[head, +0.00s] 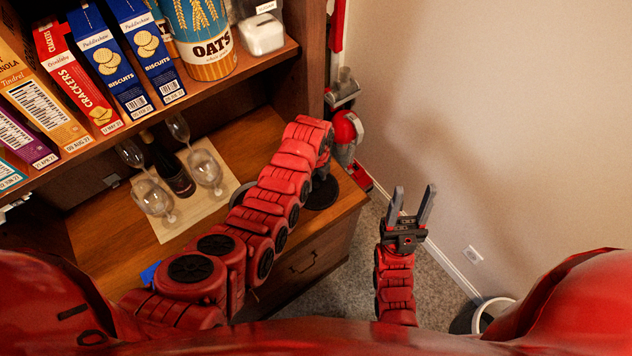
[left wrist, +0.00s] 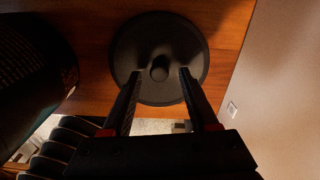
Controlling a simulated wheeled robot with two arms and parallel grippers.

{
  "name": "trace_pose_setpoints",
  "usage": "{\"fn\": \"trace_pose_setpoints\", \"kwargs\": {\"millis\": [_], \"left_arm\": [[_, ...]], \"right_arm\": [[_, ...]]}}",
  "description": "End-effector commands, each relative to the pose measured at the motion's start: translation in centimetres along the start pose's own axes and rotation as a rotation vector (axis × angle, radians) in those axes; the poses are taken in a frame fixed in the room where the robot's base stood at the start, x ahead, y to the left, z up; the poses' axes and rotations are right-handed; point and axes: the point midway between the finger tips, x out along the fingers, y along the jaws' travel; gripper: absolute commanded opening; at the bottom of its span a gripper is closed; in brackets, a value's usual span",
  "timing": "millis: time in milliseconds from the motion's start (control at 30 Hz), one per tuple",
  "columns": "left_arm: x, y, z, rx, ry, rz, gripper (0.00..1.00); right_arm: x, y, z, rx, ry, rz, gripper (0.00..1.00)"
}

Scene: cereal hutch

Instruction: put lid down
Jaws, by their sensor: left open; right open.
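The lid (head: 322,194) is a round black disc lying on the wooden counter near its right end. In the left wrist view the lid (left wrist: 158,30) shows from above with its knob (left wrist: 159,68) in the middle. My left gripper (left wrist: 160,73) is open, with one fingertip on each side of the knob; whether they touch it I cannot tell. In the head view the left gripper is mostly hidden by its arm above the lid. My right gripper (head: 410,205) is open and empty, pointing up over the floor right of the counter.
Several glasses (head: 207,170) and a dark bottle (head: 170,168) stand on a pale mat left of my left arm. A shelf above holds boxes and an oats canister (head: 205,45). A large dark rounded object (left wrist: 30,75) is left of the lid. The counter's edge is close to the lid.

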Motion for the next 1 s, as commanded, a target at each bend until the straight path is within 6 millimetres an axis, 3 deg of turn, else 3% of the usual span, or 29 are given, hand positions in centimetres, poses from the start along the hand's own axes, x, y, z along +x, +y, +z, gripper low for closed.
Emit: {"fn": "trace_pose_setpoints", "kwargs": {"millis": [167,500,533,600,1000], "left_arm": [[-2.0,0.0,0.0,-0.003,-0.002,-0.004,0.60],[-7.7,0.0,0.0,-0.001,-0.002,-0.007,0.60],[-9.1,0.1,0.0,-0.002,0.000,-0.004,0.60],[-10.0,0.1,0.0,-0.002,0.001,-0.001,0.60],[-10.7,0.1,-0.1,-0.001,0.002,0.000,0.60]], "right_arm": [[-0.8,0.0,0.1,0.000,0.000,0.000,0.50],[-2.7,-0.1,0.5,0.000,0.000,0.000,0.50],[-1.2,-0.1,0.2,0.000,-0.001,0.000,0.50],[-0.4,0.0,0.1,0.000,0.001,0.000,0.50],[0.0,0.0,0.0,0.000,0.000,0.000,0.50]]}}
